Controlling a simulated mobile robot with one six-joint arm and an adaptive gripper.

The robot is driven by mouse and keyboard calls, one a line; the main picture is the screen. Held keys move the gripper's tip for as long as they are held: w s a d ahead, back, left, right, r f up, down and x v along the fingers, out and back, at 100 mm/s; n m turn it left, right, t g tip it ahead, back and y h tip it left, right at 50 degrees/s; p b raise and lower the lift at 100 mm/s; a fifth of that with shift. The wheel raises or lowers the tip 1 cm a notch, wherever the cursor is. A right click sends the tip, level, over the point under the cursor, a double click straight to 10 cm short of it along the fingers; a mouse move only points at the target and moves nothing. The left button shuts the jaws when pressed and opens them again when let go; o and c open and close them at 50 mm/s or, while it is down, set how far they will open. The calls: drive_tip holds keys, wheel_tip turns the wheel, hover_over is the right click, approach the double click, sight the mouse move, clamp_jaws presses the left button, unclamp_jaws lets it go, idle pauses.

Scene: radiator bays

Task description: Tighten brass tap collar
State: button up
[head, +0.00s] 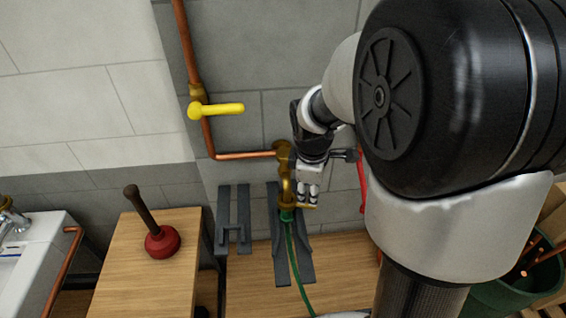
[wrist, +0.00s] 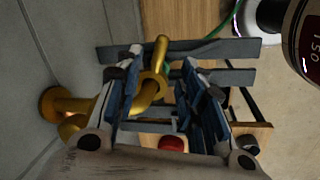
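The brass tap (head: 285,165) stands out from the grey tiled wall at the end of a copper pipe, with a green hose at its lower end. In the wrist view its brass body (wrist: 72,108) comes from the left and ends in a ringed part, the likely collar (wrist: 152,86). My gripper (head: 308,193) is just right of the tap's lower part. In the wrist view my gripper (wrist: 160,92) has its blue-padded fingers apart, with the ringed part between them. It lies nearer the left finger, which partly hides the brass; I cannot tell whether they touch.
A yellow lever valve (head: 222,109) is on the copper pipe up left. Dark grey slatted brackets (head: 233,218) stand below the tap. A red plunger (head: 162,242) stands on a wooden top at left, beside a white basin (head: 40,262). The green hose (head: 297,268) hangs down.

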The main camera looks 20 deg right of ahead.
drive_tip(key=f, duration=0.2)
drive_tip(key=f+b, duration=0.1)
drive_tip(key=f, duration=0.1)
drive_tip(key=w+f, duration=0.1)
drive_tip(key=f, duration=0.2)
drive_tip(key=shift+w+d+b, duration=0.1)
drive_tip(key=shift+d+b, duration=0.3)
drive_tip(key=shift+c, duration=0.3)
clamp_jaws()
